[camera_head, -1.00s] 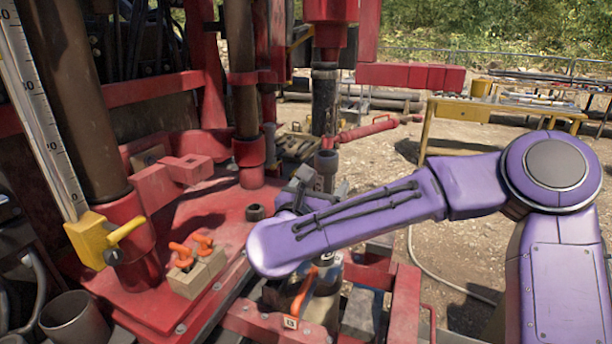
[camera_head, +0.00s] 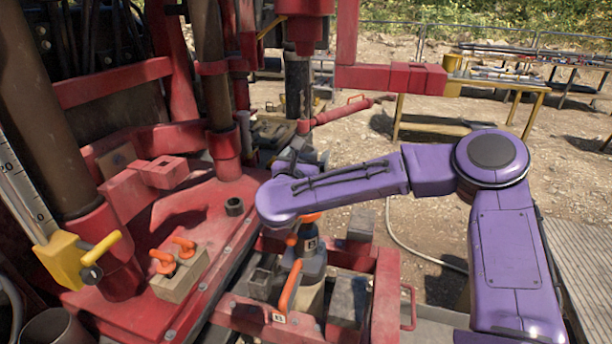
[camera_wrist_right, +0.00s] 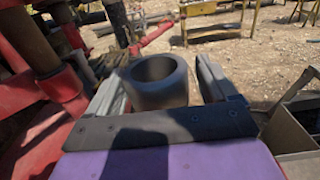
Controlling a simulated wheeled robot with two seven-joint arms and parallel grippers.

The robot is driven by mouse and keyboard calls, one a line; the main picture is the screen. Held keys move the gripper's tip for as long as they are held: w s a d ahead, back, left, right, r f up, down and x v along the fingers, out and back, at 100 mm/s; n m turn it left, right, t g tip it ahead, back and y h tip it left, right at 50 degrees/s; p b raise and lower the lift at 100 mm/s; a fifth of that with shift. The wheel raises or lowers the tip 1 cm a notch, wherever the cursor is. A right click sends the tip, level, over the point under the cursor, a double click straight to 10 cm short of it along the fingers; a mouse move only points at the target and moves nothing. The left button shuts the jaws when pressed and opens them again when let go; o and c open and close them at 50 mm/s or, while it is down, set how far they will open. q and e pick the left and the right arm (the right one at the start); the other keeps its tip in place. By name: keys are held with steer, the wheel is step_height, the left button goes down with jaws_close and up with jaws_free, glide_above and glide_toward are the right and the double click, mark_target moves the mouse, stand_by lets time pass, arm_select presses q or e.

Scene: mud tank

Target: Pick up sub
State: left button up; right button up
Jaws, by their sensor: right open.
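The sub, a grey hollow cylinder with an open round top (camera_wrist_right: 158,88), stands out in the right wrist view between the two fingers of my right gripper. The fingers are apart on either side of it; I cannot tell whether they touch it. In the head view my right gripper (camera_head: 296,158) is at the end of the purple arm, above the right edge of the red rig deck. The sub is mostly hidden there by the gripper and arm. My left gripper is not in view.
The red deck (camera_head: 200,215) carries a small dark ring (camera_head: 234,206) and a block with orange handles (camera_head: 180,272). A yellow table (camera_head: 460,108) stands at the back right, beyond open gravel.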

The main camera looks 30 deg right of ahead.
steer(key=shift+a, duration=0.2)
steer(key=c, duration=0.4)
jaws_close()
steer(key=shift+d+r, duration=0.1)
steer(key=shift+w+r, duration=0.1)
steer(key=shift+r, duration=0.05)
